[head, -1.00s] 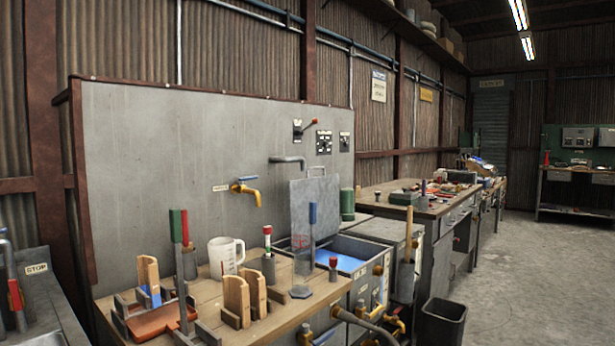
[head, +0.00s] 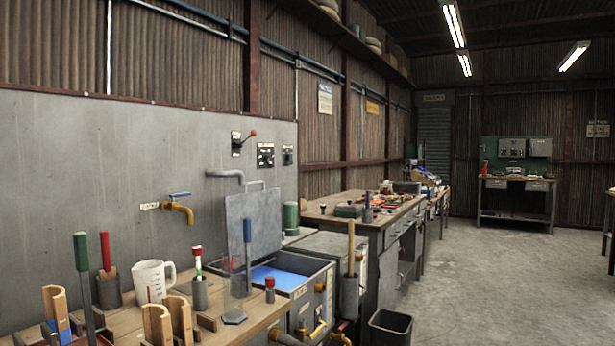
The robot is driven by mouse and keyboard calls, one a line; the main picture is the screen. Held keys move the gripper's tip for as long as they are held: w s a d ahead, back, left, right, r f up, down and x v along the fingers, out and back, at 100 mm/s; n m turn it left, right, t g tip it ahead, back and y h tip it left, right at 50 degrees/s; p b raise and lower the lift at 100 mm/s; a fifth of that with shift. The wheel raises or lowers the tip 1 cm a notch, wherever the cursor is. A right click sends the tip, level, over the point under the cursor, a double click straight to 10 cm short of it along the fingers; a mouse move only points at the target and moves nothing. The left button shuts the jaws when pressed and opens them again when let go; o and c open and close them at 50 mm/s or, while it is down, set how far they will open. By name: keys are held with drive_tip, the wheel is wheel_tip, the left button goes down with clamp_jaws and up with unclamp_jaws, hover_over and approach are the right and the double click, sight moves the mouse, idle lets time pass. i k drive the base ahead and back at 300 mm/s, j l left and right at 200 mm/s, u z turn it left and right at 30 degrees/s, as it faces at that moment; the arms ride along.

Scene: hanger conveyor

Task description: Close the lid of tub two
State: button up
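A grey metal tub (head: 305,286) with blue liquid inside stands just right of the wooden bench, in the lower middle of the head view. Its flat grey lid (head: 265,214) stands raised, nearly upright, at the tub's back, with a handle on its top edge. A second grey unit (head: 326,243) with a flat, covered top stands beside it on the right. I cannot read a number on either, so I cannot tell for sure which is tub two. My gripper is not in view.
The wooden bench (head: 215,325) holds a white jug (head: 150,281), a clear cylinder (head: 236,292) and several handled tools. A brass tap (head: 178,210) is on the wall panel. A dark bin (head: 390,328) stands on the floor. Open floor (head: 500,280) lies at the right.

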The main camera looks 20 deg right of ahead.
sight(263, 206)
drive_tip(key=i+l+z, duration=0.45)
drive_tip(key=i, duration=0.25)
drive_tip(key=i+l+z, duration=0.2)
drive_tip(key=i, duration=0.2)
drive_tip(key=i+l, duration=0.15)
drive_tip(key=i, duration=0.3)
drive_tip(key=i+l, duration=0.15)
drive_tip(key=i, duration=0.25)
drive_tip(key=i+l+z, duration=0.1)
drive_tip(key=i, duration=0.35)
drive_tip(key=i+j, duration=0.35)
drive_tip(key=j, duration=0.2)
